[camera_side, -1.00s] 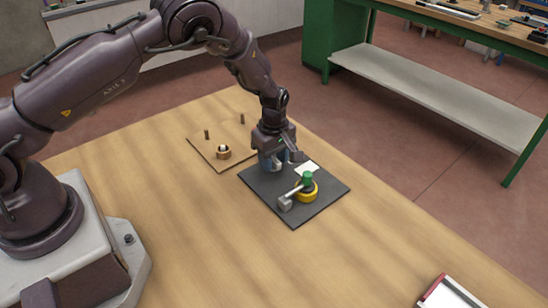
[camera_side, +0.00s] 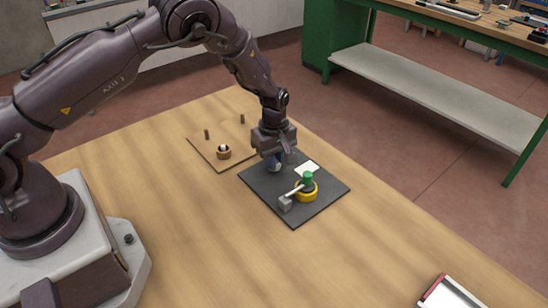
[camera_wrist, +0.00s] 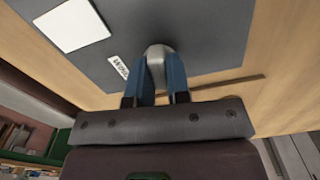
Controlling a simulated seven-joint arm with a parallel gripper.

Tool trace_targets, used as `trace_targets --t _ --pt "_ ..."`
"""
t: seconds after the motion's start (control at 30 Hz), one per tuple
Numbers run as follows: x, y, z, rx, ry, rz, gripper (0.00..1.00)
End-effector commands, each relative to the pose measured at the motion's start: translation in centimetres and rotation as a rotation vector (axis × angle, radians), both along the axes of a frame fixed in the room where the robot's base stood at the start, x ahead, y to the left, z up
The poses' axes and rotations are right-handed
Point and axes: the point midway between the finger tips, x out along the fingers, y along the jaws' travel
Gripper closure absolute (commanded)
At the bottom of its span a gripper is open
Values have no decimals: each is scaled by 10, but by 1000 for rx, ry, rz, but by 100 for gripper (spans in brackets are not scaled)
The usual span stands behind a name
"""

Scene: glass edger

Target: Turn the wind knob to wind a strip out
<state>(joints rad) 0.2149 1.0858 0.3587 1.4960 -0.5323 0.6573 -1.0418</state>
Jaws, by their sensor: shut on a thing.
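My gripper (camera_side: 272,163) points down at the back left part of the dark plate (camera_side: 328,192) in the side view. In the wrist view its two blue fingers (camera_wrist: 158,66) are shut on a rounded pale grey knob (camera_wrist: 158,50). A small white label with dark lettering (camera_wrist: 118,67) lies beside the knob; it seems to read WIND. In the side view the fingers mostly hide the knob.
A white square (camera_side: 307,167) lies on the plate behind the green top. A thin board (camera_side: 208,147) with two pegs and a small brown round holder (camera_side: 223,152) is to the left. A red-edged white tray (camera_side: 450,294) is at the front right. The wooden table between is clear.

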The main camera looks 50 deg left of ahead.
Motion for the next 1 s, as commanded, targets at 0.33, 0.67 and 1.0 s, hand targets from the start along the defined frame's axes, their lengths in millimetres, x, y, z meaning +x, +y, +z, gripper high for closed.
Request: trace_targets --t 0.33,0.67,1.0 --pt "0 0 1 -2 0 -307 100" --pt "0 -1 1 -3 0 -622 100" --pt "0 0 1 -3 1 -943 100"
